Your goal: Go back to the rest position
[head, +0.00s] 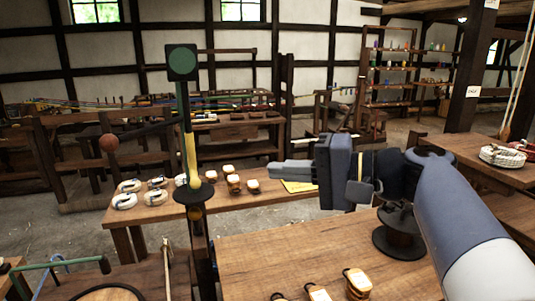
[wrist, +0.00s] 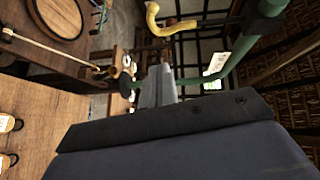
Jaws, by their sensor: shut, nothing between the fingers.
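My gripper (head: 286,169) is held level above the wooden tables in the head view, its fingers pointing left. The fingers lie together and hold nothing. My grey and white arm reaches in from the right. In the wrist view the gripper (wrist: 160,86) points away toward a green post, and its dark body fills the lower part.
A green signal post with a round head (head: 182,60) stands left of my gripper. The near wooden table (head: 310,255) bears several small wood blocks. The table behind (head: 260,197) bears rope coils (head: 124,201) and a yellow paper (head: 298,186). A dark pillar (head: 470,80) stands right.

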